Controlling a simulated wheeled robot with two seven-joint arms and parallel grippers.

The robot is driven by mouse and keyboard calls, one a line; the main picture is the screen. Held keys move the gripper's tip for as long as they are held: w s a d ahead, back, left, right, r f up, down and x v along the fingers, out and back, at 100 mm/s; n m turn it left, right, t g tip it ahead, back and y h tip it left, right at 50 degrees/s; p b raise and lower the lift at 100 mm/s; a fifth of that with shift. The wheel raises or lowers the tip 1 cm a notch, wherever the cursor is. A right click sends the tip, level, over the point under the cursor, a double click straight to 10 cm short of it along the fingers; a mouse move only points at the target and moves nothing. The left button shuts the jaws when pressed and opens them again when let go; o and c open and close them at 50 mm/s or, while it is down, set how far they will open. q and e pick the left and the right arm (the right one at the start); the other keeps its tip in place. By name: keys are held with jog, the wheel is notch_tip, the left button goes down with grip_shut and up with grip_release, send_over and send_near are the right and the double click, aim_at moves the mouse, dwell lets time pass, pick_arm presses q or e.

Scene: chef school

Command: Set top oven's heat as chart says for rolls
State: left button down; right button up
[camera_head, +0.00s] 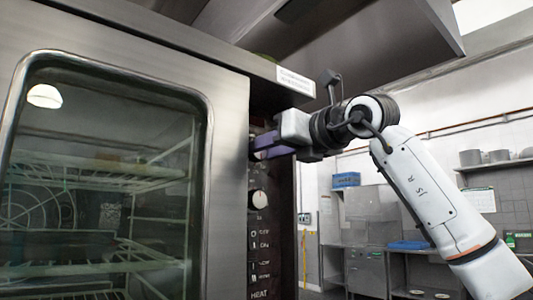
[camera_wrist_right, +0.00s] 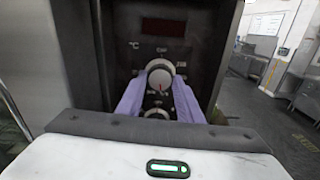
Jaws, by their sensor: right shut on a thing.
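The oven (camera_head: 228,150) fills the left of the head view, with its glass door (camera_head: 100,190) closed and a dark control panel (camera_head: 284,200) at its right edge. My right gripper (camera_head: 262,147) reaches the upper part of this panel, its purple fingers shut on a knob there, which they hide in the head view. In the right wrist view this upper knob (camera_wrist_right: 160,75), round and pale with a red pointer mark, sits between the fingers of the gripper (camera_wrist_right: 160,90). A "°C" mark and a dark, blank-looking display (camera_wrist_right: 163,27) are above it. My left gripper is not in view.
A second pale knob (camera_head: 259,199) is lower on the panel, above several switches. A white label (camera_head: 295,81) with unreadable print is on the oven's top edge. A steel hood (camera_head: 350,45) hangs overhead. Steel cabinets (camera_head: 366,270) stand behind at right.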

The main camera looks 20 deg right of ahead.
jog(key=m, duration=0.3)
jog(key=shift+a+f+b, duration=0.1)
jog(key=shift+f+b, duration=0.1)
jog(key=shift+b, duration=0.15)
jog(key=m, duration=0.2)
jog(key=shift+m+b, duration=0.3)
jog(key=shift+b, duration=0.05)
jog(key=m+b, duration=0.1)
jog(key=m, duration=0.2)
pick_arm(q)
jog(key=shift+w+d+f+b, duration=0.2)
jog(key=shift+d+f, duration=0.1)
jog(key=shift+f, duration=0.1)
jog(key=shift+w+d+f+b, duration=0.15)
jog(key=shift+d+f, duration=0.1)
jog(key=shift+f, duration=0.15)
pick_arm(e)
jog(key=shift+m, duration=1.7)
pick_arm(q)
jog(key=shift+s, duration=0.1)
pick_arm(e)
jog(key=o, duration=0.9)
jog(key=shift+r, duration=0.1)
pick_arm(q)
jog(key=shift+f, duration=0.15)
pick_arm(e)
jog(key=shift+o, duration=0.8)
jog(key=shift+r, duration=0.1)
